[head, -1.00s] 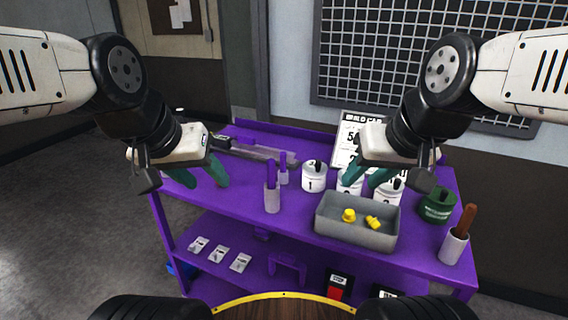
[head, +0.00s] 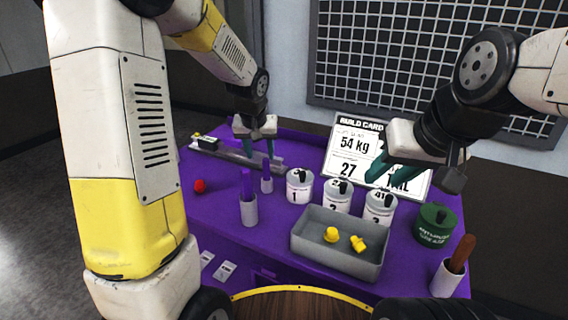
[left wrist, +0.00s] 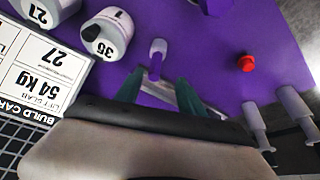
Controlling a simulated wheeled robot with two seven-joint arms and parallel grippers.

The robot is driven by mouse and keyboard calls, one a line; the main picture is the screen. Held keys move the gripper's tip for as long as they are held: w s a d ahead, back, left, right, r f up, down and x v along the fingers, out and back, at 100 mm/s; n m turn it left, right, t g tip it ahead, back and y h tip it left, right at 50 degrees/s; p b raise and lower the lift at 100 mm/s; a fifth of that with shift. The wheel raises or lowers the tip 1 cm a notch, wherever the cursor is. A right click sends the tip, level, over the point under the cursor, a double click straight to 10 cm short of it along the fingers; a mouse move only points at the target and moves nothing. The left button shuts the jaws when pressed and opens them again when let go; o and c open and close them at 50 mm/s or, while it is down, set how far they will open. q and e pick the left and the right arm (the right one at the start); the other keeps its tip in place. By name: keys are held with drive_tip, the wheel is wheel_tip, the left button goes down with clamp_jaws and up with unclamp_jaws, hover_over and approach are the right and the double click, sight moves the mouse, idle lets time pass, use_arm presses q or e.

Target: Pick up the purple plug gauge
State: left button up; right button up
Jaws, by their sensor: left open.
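I cannot tell whether that is also a gauge. My left gripper (head: 260,154) is open and empty, behind and above the small gauge. In the left wrist view its green fingers (left wrist: 158,84) point toward the gauge, apart from it. My right gripper (head: 388,178) appears open and empty, before the build card.
A long grey bar (head: 225,154) lies behind the gauge. White canister 1 (head: 299,187) stands close to its right, with more canisters beyond. A grey tray (head: 315,252) with yellow pieces is in front. A red ball (head: 199,186) lies left; bench there is mostly clear.

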sight(267, 166)
use_arm(q)
drive_tip(key=shift+w+d+f, duration=0.35)
drive_tip(key=shift+w+f, duration=0.2)
drive_tip(key=shift+w, duration=0.05)
drive_tip(key=shift+w+d+f, duration=0.3)
drive_tip(key=shift+w+f, duration=0.2)
drive_tip(key=shift+w, duration=0.1)
drive_tip(key=x, duration=0.7)
drive_tip(key=shift+w+a+f, duration=0.25)
drive_tip(key=shift+w+f, duration=0.05)
drive_tip(key=shift+w, duration=0.05)
drive_tip(key=shift+c, duration=0.5)
clamp_jaws()
